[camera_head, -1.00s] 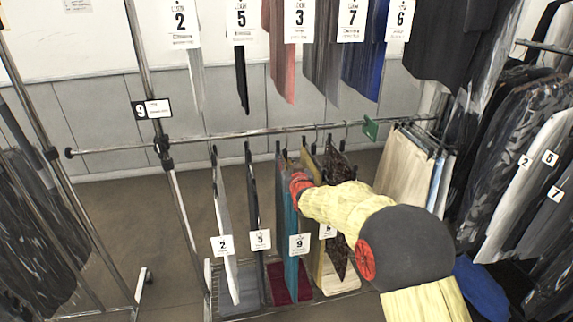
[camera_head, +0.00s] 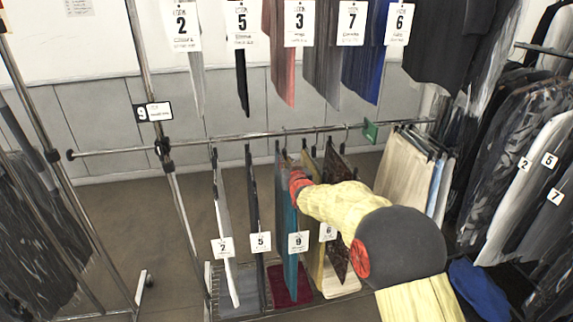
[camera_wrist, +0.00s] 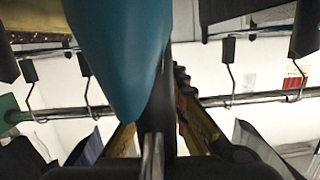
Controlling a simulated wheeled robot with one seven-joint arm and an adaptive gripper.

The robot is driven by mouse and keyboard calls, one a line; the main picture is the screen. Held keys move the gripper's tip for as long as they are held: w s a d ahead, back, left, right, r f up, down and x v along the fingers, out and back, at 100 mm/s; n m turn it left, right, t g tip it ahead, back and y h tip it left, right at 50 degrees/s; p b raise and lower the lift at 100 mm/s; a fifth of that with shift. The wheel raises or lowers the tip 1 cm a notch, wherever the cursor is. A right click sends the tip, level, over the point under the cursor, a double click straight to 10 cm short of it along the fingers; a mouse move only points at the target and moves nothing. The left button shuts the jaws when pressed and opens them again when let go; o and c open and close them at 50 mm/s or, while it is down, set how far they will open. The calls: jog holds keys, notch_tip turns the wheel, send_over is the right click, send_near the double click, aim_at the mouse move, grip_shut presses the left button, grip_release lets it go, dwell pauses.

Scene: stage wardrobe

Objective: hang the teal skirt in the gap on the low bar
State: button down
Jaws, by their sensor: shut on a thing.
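The teal skirt (camera_head: 290,230) hangs upright under the low bar (camera_head: 232,136), with a white tag 9 at its front. It is between the dark garment tagged 5 (camera_head: 254,205) and a mustard garment (camera_head: 313,255). My gripper (camera_head: 298,181) is shut at the skirt's upper part, below the bar. In the wrist view the teal cloth (camera_wrist: 118,65) fills the upper middle, and the bar (camera_wrist: 255,98) runs behind it. Whether the skirt's hook rests on the bar is hidden.
A pale garment tagged 2 (camera_head: 224,215) hangs further left. A dark patterned garment (camera_head: 338,170) and a green marker (camera_head: 370,131) are to the right, then cream garments (camera_head: 402,172). Tagged clothes hang above. The bar's left end is bare.

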jog(key=shift+r+x, duration=0.2)
jog(key=shift+x, duration=0.75)
jog(key=shift+r+x, duration=0.15)
jog(key=shift+x, duration=0.75)
jog(key=shift+r+x, duration=0.2)
jog(key=shift+x, duration=0.75)
jog(key=shift+w, duration=0.1)
jog(key=shift+f, duration=1.6)
jog(key=c, duration=2.1)
grip_release()
jog(key=o, duration=0.4)
jog(key=shift+f, duration=0.1)
